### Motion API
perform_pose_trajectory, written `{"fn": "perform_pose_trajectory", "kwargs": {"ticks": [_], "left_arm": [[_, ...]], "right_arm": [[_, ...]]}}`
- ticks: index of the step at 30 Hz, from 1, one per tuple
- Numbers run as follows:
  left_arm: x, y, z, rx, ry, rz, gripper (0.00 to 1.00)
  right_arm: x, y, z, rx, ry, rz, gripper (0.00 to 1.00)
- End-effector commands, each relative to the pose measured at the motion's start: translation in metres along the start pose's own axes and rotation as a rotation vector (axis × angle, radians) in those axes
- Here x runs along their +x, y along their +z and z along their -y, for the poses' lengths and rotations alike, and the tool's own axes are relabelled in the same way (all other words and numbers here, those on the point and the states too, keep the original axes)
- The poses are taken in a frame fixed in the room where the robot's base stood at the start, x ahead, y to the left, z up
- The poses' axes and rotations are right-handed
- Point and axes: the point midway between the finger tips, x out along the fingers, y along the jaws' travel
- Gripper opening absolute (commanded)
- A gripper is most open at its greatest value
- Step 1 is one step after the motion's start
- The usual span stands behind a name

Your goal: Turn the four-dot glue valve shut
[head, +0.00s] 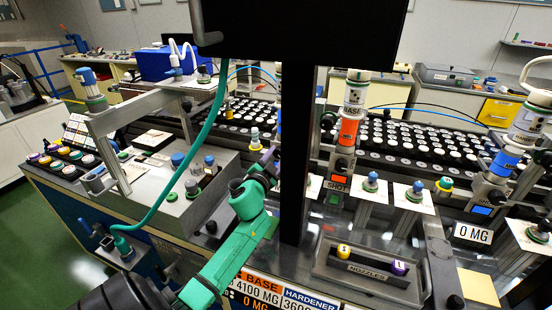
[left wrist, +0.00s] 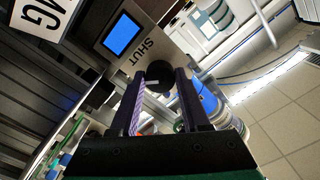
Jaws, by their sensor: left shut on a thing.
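My left gripper (head: 268,167) reaches up from the lower left on a green arm, just left of the black post in the head view. In the left wrist view its two dark fingers (left wrist: 161,98) are shut on a round black valve knob (left wrist: 160,74). The knob is below a grey valve housing (left wrist: 108,42) with a lit blue screen and the word SHUT. The fingers hide part of the knob, and I cannot make out any dots. In the head view the held knob is not clearly visible. My right gripper does not show.
The black post (head: 297,150) and dark panel (head: 300,28) block the middle of the head view. An orange-screened valve station (head: 341,163) and a blue-screened one (head: 483,209) stand to the right. A nozzle tray (head: 368,272) lies in front. A green hose (head: 196,150) arcs at the left.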

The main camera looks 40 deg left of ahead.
Motion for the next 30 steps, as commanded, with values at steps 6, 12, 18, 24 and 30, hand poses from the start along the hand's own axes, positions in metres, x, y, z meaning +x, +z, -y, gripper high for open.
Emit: {"fn": "perform_pose_trajectory", "kwargs": {"ticks": [6,12,18,24,30], "left_arm": [[-0.0002,0.0017,-0.0012,0.207,0.003,0.003,0.0],[-0.0002,0.0016,-0.0008,0.397,0.003,0.002,0.0],[-0.0003,0.0014,-0.001,0.578,0.004,0.002,0.0],[-0.0003,0.0015,-0.0007,0.723,0.004,0.002,0.0],[-0.0003,0.0013,-0.0008,0.817,0.005,0.002,0.0]], "right_arm": [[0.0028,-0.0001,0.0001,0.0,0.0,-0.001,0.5],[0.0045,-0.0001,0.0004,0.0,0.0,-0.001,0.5],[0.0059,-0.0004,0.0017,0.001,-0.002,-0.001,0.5],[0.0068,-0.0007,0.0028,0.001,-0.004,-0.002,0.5],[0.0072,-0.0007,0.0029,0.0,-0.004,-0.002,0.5]]}}
